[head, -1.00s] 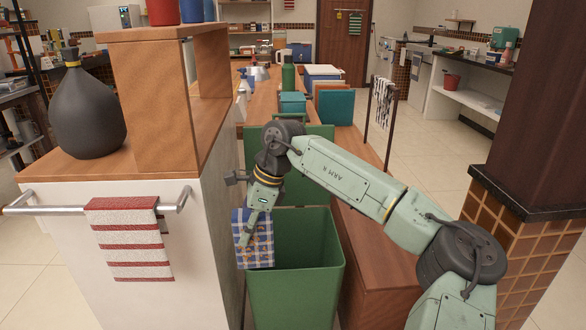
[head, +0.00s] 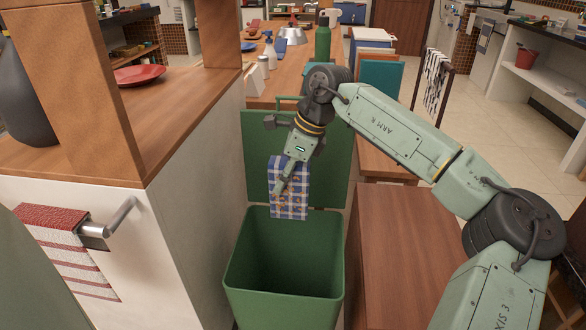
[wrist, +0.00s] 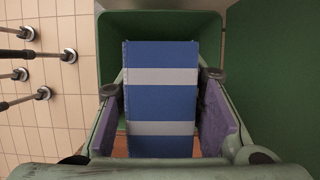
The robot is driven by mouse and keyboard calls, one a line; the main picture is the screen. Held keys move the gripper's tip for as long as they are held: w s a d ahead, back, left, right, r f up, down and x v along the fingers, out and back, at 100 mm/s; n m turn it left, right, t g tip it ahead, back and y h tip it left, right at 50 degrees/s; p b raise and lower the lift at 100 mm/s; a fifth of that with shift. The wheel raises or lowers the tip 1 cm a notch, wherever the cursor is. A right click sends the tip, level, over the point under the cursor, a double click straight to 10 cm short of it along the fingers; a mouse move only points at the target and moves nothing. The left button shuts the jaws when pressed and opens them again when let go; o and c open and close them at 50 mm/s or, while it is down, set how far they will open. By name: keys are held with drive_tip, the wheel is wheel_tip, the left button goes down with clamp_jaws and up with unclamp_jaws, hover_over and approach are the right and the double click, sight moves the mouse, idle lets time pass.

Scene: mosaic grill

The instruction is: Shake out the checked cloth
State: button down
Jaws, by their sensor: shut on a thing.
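The checked cloth (head: 289,192), blue and white with orange-brown patches, hangs from my gripper (head: 284,186) in the head view. It hangs above the back of an open green bin (head: 283,287). In the wrist view the cloth (wrist: 160,92) shows as a blue panel with pale bands between the two fingers of my gripper (wrist: 165,110). The gripper is shut on it. The bin's inside looks empty where it shows, and its green lid (head: 318,150) stands upright behind.
A white counter with a wooden top (head: 180,100) stands left of the bin, with a rail holding a red-and-white striped towel (head: 60,245). A wooden bench (head: 410,255) is on the right. A green bottle (head: 323,38) stands on the worktop behind.

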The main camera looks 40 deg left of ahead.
sight(277, 160)
drive_tip(key=shift+s, duration=0.1)
wheel_tip(277, 160, up, 6)
drive_tip(key=shift+a+r, duration=0.1)
drive_tip(key=shift+r, duration=0.15)
wheel_tip(277, 160, down, 6)
drive_tip(key=shift+f, duration=0.25)
idle(0.3)
